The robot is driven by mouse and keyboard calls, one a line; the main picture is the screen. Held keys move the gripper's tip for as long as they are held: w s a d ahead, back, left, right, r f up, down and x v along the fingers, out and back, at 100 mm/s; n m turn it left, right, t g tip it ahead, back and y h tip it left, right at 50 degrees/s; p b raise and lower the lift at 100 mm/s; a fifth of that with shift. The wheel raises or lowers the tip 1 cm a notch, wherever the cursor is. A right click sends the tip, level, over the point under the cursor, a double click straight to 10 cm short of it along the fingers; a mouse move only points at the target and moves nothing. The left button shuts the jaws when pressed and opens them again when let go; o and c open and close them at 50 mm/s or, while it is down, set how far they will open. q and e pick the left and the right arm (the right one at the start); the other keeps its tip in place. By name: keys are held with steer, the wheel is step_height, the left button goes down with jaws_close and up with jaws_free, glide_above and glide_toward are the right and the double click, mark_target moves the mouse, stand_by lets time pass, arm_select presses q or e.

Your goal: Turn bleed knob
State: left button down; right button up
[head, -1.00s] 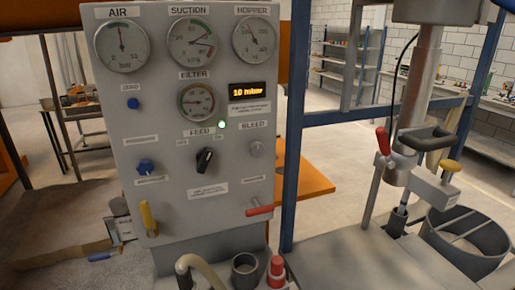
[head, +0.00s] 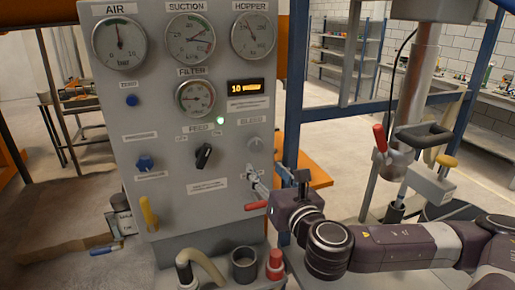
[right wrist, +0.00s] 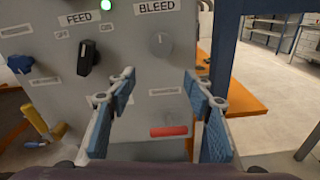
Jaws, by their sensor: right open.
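The bleed knob (head: 255,144) is a small round grey knob at the right of the grey panel (head: 220,208), under the BLEED label. It also shows in the right wrist view (right wrist: 160,44), ahead of and between the fingers. My right gripper (head: 254,182) is in front of the panel's lower right, below the knob and apart from it. In the right wrist view its two blue-padded fingers (right wrist: 160,88) are spread wide with nothing between them. A red-handled lever (right wrist: 169,131) shows lower down between the fingers. My left gripper is not in view.
A black feed switch (head: 203,156) sits left of the bleed knob, with a blue knob (head: 145,162) and a yellow lever (head: 149,214) farther left. A blue post (head: 291,90) stands just right of the panel. A hose and red-capped fitting (head: 275,262) are below.

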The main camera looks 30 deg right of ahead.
mark_target(257, 146)
steer(key=w+r+n+b, duration=0.1)
steer(key=b, duration=0.1)
steer(key=w+d+r+b, duration=0.1)
steer(key=b, duration=0.1)
steer(key=shift+w+d+n+t+b, duration=0.1)
steer(key=shift+w+n+t+b, duration=0.2)
steer(key=shift+w+n+b, duration=0.1)
steer(key=p+x, duration=0.1)
steer(key=x, duration=0.1)
steer(key=p+x, duration=0.1)
steer(key=shift+w+d+r, duration=0.1)
steer(key=shift+w+r, duration=0.25)
steer(key=shift+w, duration=0.05)
steer(key=shift+w+d+f, duration=0.1)
steer(key=shift+w+d, duration=0.05)
steer(key=shift+w, duration=0.5)
steer(key=shift+c, duration=0.2)
steer(key=c, duration=1.1)
